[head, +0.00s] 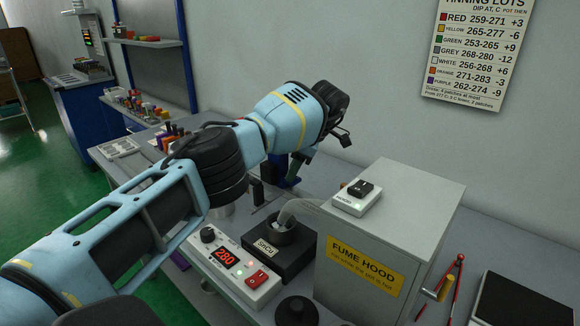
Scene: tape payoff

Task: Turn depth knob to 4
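No knob in the head view carries a readable "depth" label. A small black knob (207,235) sits on a white control box (232,262) with a red "280" display and a red switch. Another round black knob-like part (297,312) shows at the bottom edge; its markings are hidden or cut off. My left arm reaches across from the left, and its gripper (343,137) is above and behind the fume hood's left side, apart from both knobs. Its fingers are small and partly hidden, so their opening is unclear. My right gripper is not in view.
A grey fume hood box (395,225) with a small switch unit (357,198) on top stands right of a black pot (280,250) labelled SnCu. Red dividers (441,287) and a dark panel (520,302) lie at right. A lots chart (478,52) hangs behind.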

